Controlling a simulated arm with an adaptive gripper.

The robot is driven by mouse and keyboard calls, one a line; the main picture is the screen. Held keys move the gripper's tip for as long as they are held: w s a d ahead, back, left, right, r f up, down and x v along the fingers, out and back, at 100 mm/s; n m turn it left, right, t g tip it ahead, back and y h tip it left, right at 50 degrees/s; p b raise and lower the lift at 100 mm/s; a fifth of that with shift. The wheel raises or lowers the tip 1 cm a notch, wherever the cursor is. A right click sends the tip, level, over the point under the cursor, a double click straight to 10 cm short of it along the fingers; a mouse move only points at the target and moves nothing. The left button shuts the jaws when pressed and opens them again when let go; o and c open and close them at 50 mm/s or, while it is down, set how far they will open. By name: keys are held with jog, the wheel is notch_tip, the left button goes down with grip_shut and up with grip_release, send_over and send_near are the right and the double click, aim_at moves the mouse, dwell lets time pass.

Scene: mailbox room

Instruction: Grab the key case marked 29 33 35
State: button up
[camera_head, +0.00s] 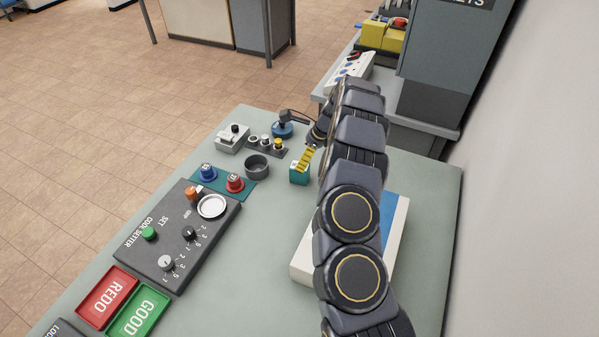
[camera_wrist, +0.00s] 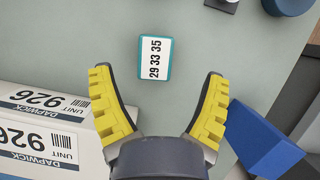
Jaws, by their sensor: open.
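The key case (camera_wrist: 154,58) is a small teal block with a white label reading 29 33 35. In the wrist view it lies on the table at the upper middle, ahead of and between my fingertips, apart from them. In the head view the teal case (camera_head: 299,175) stands on the table, with a yellow finger just above it. My gripper (camera_wrist: 160,82) is open and empty, its two yellow fingers spread wide. In the head view my gripper (camera_head: 306,158) shows only partly, the rest hidden by my arm.
White boxes labelled Dapwick unit 926 (camera_wrist: 45,125) lie close to the left finger. A blue object (camera_wrist: 265,140) is close to the right finger. A dark round cup (camera_head: 257,167) and a control panel (camera_head: 180,235) stand left of the case. Bare table surrounds the case.

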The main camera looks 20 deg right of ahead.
jog(key=x, duration=0.5)
jog(key=shift+s+a+f, duration=0.1)
jog(key=shift+s+f, duration=0.05)
jog(key=shift+s, duration=0.15)
jog(key=shift+w+a+f, duration=0.15)
jog(key=shift+f, duration=0.3)
jog(key=c, duration=1.2)
